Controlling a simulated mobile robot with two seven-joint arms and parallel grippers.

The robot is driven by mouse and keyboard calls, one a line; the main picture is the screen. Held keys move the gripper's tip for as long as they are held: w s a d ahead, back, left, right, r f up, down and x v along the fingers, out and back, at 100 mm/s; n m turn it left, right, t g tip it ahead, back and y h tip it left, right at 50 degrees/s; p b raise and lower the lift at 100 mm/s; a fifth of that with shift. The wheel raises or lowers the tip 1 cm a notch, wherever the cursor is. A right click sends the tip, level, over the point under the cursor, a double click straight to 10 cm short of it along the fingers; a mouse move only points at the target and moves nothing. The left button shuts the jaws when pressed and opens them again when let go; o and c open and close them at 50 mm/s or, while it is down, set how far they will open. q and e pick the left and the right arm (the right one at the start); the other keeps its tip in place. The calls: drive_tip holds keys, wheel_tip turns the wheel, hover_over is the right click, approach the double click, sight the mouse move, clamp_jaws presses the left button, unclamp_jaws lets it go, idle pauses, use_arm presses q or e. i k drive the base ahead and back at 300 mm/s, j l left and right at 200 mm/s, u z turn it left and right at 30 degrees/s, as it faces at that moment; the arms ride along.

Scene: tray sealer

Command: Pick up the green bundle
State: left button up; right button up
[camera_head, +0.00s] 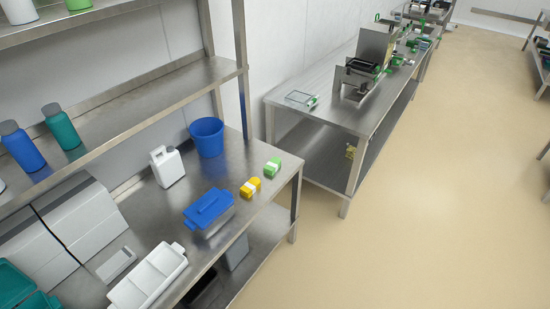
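The green bundle (273,167) is a small green block with a white band around it. It lies on the near steel table, close to the table's right end. A yellow bundle (250,187) with a white band lies just to its left and nearer, apart from it. Neither of my grippers shows in the head view, and nothing touches the green bundle.
A blue bucket (207,137), a white jug (167,166), a blue-lidded container (209,211) and a white divided tray (149,278) stand on the same table. A steel shelf (135,99) with bottles hangs above. Open floor (420,200) lies to the right.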

sight(273, 166)
drive_tip(key=i+l+u, duration=0.1)
drive_tip(key=i+l, duration=0.35)
drive_tip(key=l, duration=0.2)
drive_tip(key=i+l+u, duration=0.25)
drive_tip(key=i+l, duration=0.15)
drive_tip(key=l, duration=0.3)
drive_tip(key=i+l+u, duration=0.1)
drive_tip(key=l, duration=0.25)
drive_tip(key=i+l, duration=0.25)
drive_tip(key=l, duration=0.15)
drive_tip(key=j+u, duration=0.05)
